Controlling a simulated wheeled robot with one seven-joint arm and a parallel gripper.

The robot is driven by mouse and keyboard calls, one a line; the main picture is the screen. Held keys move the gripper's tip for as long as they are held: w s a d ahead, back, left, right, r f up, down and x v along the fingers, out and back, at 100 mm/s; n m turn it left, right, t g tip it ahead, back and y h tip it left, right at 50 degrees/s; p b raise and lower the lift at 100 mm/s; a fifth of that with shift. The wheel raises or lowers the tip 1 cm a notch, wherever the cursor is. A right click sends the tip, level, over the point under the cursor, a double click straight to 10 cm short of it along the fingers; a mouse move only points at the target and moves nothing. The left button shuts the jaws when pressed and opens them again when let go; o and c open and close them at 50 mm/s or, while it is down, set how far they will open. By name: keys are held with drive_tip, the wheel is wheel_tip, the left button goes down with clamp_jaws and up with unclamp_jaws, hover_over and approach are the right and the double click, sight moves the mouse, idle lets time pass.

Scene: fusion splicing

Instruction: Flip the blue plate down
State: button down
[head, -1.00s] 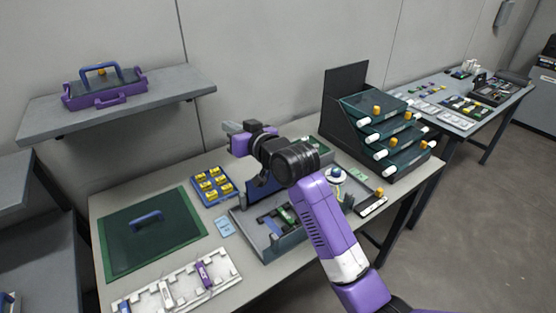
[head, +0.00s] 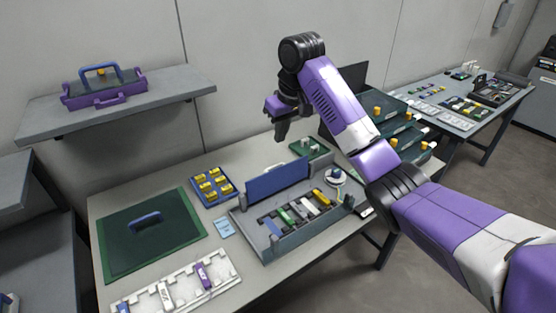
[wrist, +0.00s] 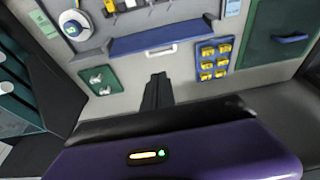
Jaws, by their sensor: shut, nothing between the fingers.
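The blue plate (head: 278,182) stands upright along the back edge of the grey tray (head: 300,241). In the wrist view the blue plate (wrist: 150,38) is seen from behind, with a pale handle (wrist: 160,50) on that side. Several coloured pieces (head: 305,209) lie in rows in the tray. My gripper (head: 280,138) is above and behind the plate, pointing down, clear of it. Its fingers (wrist: 158,78) are shut and empty, on the handle side of the plate in the wrist view.
A blue tray with yellow pieces (head: 213,183) and a green mat with a blue handle (head: 147,222) are left of the grey tray. A small green board (head: 312,148) lies behind it. A drawer rack (head: 400,115) stands at the right. Bare table lies behind the plate.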

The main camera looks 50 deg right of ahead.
sight(277, 166)
drive_tip(key=shift+s+a+f+g, duration=0.15)
drive_tip(key=shift+s+g, duration=0.15)
drive_tip(key=shift+s, duration=0.3)
drive_tip(key=shift+f, duration=0.1)
drive_tip(key=x, duration=0.9)
drive_tip(key=shift+w+f, duration=0.1)
drive_tip(key=shift+f, duration=0.3)
